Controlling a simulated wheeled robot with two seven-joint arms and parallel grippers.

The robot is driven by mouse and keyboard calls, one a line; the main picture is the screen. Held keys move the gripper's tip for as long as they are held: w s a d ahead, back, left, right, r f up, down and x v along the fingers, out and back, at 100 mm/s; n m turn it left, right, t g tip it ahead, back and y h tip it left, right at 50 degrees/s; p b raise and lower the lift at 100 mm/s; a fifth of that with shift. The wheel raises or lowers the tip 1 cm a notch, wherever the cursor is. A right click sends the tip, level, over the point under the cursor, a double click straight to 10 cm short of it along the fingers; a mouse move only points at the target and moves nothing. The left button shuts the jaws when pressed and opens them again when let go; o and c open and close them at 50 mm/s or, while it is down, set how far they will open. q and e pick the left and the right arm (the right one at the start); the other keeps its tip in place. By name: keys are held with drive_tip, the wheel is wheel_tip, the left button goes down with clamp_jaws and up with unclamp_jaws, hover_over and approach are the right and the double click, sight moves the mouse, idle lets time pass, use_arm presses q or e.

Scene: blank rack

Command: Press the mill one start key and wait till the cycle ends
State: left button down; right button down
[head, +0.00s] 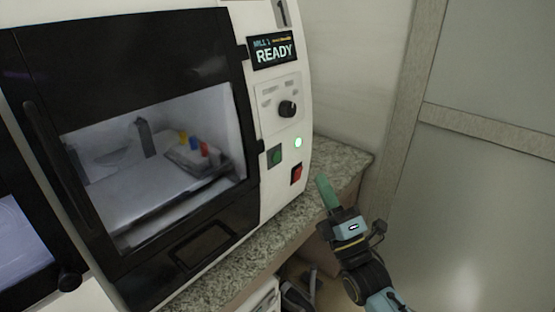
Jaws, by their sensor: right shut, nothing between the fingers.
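Mill one (283,205) is a white machine with a black door, marked 1, on a granite counter. Its display (273,49) reads "MILL 1" and "READY". On its right panel are a green key (275,156) in a dark square, a red key (297,174) lower right of it, and a glowing pale green lamp (298,143). Any key labels are too small to read. My right gripper (325,186) is shut and empty, its green fingers pointing up, right of the red key and apart from the keys in the picture. My left gripper is out of view.
A black dial (287,109) sits above the keys. The closed door's window (150,165) shows a tray with small coloured pieces inside. The granite counter (345,160) is bare right of the mill. A grey panelled wall (480,190) stands at right. Another dark machine shows at far left.

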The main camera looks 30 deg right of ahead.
sight(277, 157)
drive_tip(key=shift+s+r+n, duration=0.25)
drive_tip(key=shift+r+n, duration=0.05)
drive_tip(key=shift+r, duration=0.45)
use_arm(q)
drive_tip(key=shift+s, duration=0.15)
